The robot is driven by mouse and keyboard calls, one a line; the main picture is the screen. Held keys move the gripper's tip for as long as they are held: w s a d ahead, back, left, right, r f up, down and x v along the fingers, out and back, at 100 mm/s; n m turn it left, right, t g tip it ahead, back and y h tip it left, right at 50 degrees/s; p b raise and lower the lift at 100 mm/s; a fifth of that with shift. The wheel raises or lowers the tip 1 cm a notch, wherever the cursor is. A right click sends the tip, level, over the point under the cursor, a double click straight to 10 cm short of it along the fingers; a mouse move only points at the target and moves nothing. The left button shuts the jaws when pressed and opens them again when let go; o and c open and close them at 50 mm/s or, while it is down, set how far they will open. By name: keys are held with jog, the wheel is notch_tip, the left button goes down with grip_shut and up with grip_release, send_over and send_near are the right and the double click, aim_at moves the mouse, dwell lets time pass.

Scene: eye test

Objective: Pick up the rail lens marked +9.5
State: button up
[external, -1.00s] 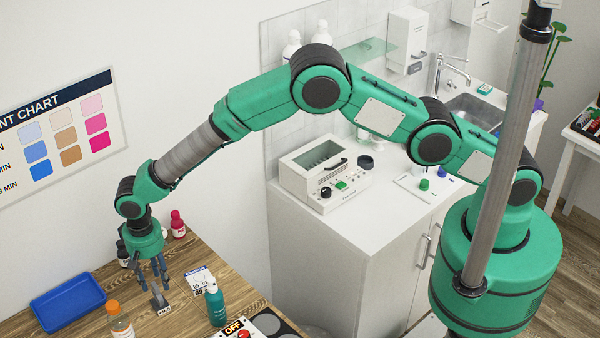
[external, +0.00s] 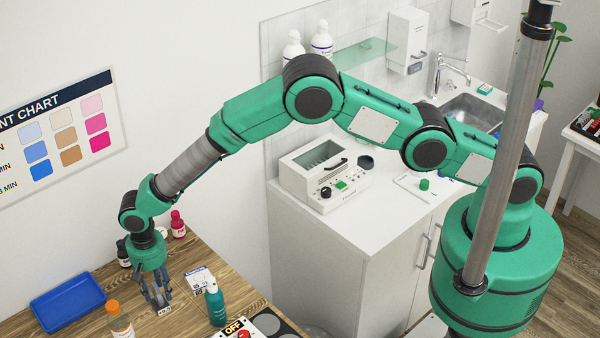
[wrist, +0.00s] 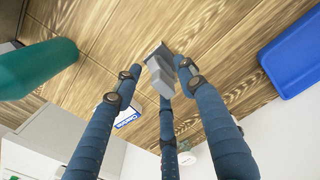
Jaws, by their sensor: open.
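The rail lens is a small grey piece with a pale label plate (external: 165,311) at its foot, standing on the wooden table; the marking is too small to read surely. In the wrist view its grey body (wrist: 160,72) sits between my blue fingers. My gripper (external: 159,299) is low over the table with its fingers spread around the lens. In the wrist view the gripper (wrist: 161,80) is open, with fingers left and right of the lens and a third beyond it. The fingers partly hide the lens in the external view; I cannot tell whether they touch it.
A blue tray (external: 68,303) lies to the left, an orange-capped bottle (external: 120,322) at the front left. A teal bottle (external: 216,307) and a printed card (external: 199,279) are close on the right. Red (external: 178,226) and dark (external: 123,254) bottles stand behind.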

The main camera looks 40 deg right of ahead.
jog(key=shift+f, duration=1.45)
grip_shut()
